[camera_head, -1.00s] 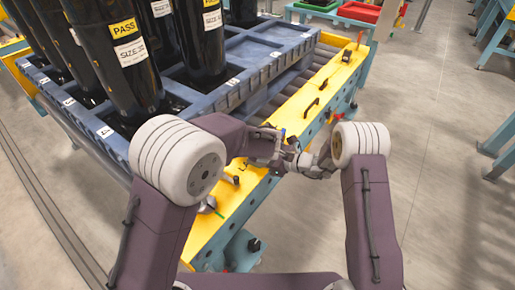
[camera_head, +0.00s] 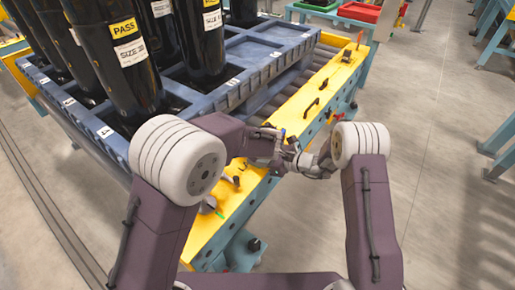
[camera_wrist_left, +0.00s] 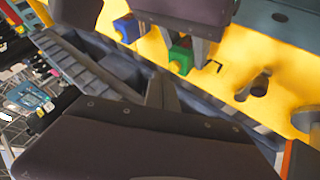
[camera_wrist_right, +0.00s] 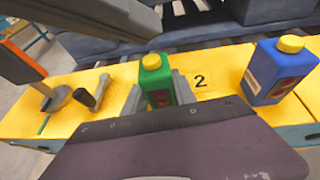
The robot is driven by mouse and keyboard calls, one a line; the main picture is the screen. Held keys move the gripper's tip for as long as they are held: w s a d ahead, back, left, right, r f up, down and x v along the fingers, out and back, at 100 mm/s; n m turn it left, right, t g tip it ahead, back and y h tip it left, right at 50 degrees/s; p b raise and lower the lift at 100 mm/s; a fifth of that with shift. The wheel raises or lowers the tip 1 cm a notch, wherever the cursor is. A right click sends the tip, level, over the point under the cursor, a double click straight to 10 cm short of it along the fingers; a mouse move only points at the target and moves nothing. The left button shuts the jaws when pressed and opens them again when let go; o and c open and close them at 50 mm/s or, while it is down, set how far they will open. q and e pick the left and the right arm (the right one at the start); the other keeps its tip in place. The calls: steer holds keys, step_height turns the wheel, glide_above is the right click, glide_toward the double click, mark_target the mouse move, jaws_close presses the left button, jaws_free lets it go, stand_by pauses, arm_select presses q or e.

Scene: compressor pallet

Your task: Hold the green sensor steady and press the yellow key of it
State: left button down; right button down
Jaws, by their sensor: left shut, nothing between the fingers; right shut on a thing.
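The green sensor (camera_wrist_right: 158,90), a small box with a round yellow key (camera_wrist_right: 151,62) on top, stands upright between my right gripper's fingers (camera_wrist_right: 157,92) in the right wrist view. My right gripper is shut on it. The green sensor also shows in the left wrist view (camera_wrist_left: 181,58), where its yellow key is not clear. My left gripper (camera_wrist_left: 163,80) is shut and empty, close to the green sensor. In the head view my left gripper (camera_head: 272,152) and right gripper (camera_head: 299,163) meet over the yellow ledge, and the arms hide the green sensor.
The yellow ledge (camera_head: 325,85) carries handles and small parts. Beside it is a blue pallet (camera_head: 262,73) with black cylinders (camera_head: 120,60).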

arm_select(q)
steer(key=shift+f, duration=0.1)
stand_by(0.3)
steer(key=shift+f, duration=0.3)
steer(key=shift+f, duration=0.45)
stand_by(0.5)
steer(key=shift+r, duration=0.85)
step_height(320, 180, up, 5)
steer(key=shift+r, duration=0.1)
stand_by(0.5)
stand_by(0.5)
